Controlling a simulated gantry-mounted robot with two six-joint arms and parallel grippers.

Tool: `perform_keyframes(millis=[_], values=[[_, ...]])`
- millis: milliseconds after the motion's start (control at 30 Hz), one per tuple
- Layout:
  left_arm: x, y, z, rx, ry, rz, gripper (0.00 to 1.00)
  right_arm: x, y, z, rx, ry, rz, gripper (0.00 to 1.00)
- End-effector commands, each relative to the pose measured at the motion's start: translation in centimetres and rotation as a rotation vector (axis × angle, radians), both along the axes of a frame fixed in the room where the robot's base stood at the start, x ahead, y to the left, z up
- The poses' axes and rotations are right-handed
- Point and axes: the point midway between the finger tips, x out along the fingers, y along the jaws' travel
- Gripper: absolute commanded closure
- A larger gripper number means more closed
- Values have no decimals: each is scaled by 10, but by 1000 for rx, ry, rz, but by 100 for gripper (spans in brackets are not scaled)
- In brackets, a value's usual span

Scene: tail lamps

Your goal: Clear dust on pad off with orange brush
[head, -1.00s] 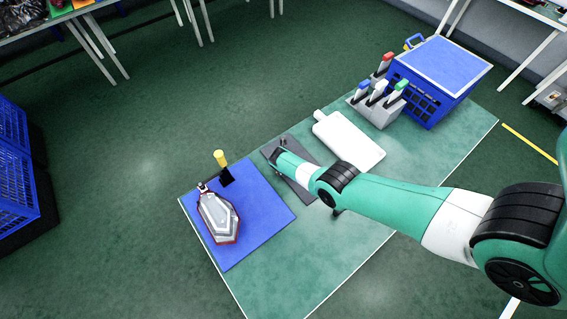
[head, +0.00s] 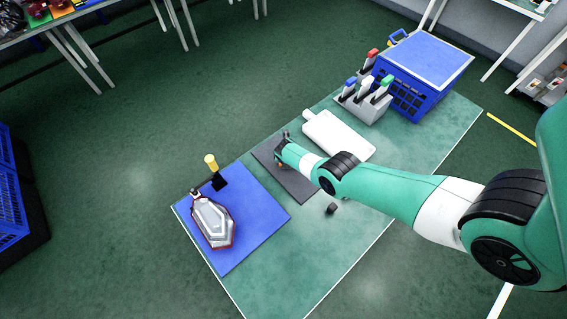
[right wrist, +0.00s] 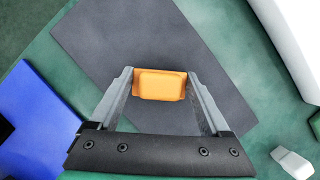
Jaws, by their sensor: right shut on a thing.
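A dark grey pad (head: 297,188) lies flat on the green table mat, partly hidden by my right arm in the head view. The pad also fills the middle of the right wrist view (right wrist: 150,50). I cannot tell whether the brush touches the pad. No dust is distinguishable on the pad. My left gripper is not in view.
A blue mat (head: 255,205) bears a silver-and-red lamp (head: 212,222) and a yellow-handled tool (head: 212,165). A white board (head: 340,137) lies beyond the pad. A grey holder (head: 365,108) with colored handles and a blue crate (head: 412,92) stand farther back. A small dark block (head: 332,208) lies near my arm.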

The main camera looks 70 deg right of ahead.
Motion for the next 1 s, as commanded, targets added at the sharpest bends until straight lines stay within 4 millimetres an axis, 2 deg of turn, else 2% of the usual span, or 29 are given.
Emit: perform_keyframes(millis=[200,467,800,1000], values=[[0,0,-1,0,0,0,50,-10,-19,1,-1,-1,-2,79],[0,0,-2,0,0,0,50,-12,-24,1,0,-1,-1,79],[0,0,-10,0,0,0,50,-27,-52,-1,-1,-1,-3,79],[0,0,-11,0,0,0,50,-30,-58,0,0,-1,0,79]])
